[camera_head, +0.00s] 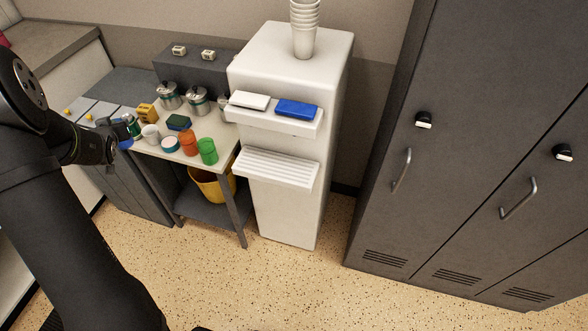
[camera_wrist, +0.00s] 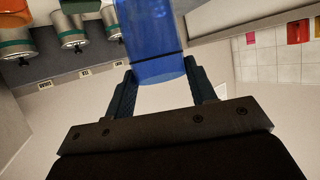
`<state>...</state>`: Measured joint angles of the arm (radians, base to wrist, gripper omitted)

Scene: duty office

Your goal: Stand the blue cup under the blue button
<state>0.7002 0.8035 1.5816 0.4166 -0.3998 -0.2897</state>
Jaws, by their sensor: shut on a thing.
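My gripper (camera_wrist: 160,90) is shut on the blue cup (camera_wrist: 155,45), which fills the top middle of the wrist view between the two fingers. In the head view my gripper (camera_head: 112,148) is at the left, over the left end of the small table, and only a small blue part of the cup (camera_head: 126,144) shows beside it. The white dispenser (camera_head: 285,200) stands to the right of the table. Its blue button (camera_head: 297,108) is on the front ledge, right of a white button (camera_head: 250,100). Below the buttons is a slatted white shelf (camera_head: 276,168), bare.
On the table (camera_head: 222,160) are a white cup (camera_head: 151,134), orange cup (camera_head: 188,143), green cup (camera_head: 208,151), a round tub (camera_head: 170,144) and a sponge (camera_head: 178,122). Metal canisters (camera_head: 199,101) stand behind. A cup stack (camera_head: 304,35) tops the dispenser. Grey lockers (camera_head: 470,150) stand right.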

